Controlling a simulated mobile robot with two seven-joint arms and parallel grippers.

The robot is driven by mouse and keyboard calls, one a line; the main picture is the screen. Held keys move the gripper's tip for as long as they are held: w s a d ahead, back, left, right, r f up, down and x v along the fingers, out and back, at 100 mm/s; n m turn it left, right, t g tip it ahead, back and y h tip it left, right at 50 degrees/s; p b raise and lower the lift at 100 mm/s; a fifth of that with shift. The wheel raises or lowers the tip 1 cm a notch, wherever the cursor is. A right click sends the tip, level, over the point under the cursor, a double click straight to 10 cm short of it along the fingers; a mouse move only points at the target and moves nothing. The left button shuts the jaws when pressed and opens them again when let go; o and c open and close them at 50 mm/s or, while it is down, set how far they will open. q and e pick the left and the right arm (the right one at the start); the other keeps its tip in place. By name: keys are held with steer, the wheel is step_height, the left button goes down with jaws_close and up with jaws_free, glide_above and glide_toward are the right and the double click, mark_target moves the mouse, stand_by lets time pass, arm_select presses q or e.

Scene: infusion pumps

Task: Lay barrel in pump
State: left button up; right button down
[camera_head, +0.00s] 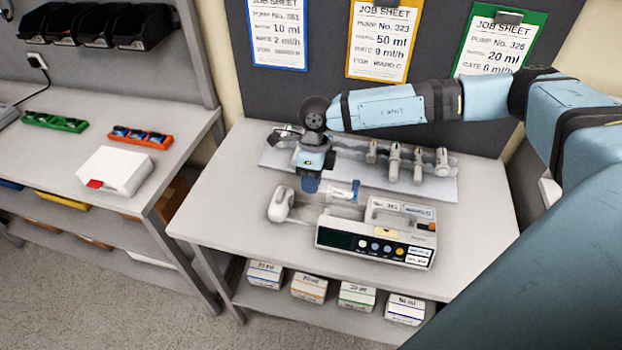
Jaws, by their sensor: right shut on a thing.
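The pump (360,243) is a white and grey unit near the front of the middle table, with a dark screen, coloured buttons and a label that seems to read No. 361. A white rounded block (281,204) sticks out at its left. My right gripper (311,185) points down, left of and behind the pump's upper part, and is shut. A clear barrel (344,191) with dark blue marks lies level just right of the fingers, above the pump's back edge. The fingers hide its left end, and its contact with the pump is unclear. My left gripper is out of view.
Several syringe parts (417,165) stand on a pale board (448,188) at the table's back. Job sheets hang on the dark panel behind, the middle one (381,40) reading No. 323. Boxes (309,288) fill the lower shelf. The table's left front is clear.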

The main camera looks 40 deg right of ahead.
steer(key=shift+f+b, duration=1.1)
steer(key=shift+f, duration=0.9)
steer(key=shift+f+b, duration=1.15)
steer(key=shift+f, duration=0.55)
steer(key=shift+f, duration=0.2)
steer(key=c, duration=1)
jaws_free()
steer(key=shift+c, duration=0.2)
steer(key=shift+r, duration=0.1)
steer(key=shift+r+p, duration=1.85)
steer(key=shift+r, duration=1.6)
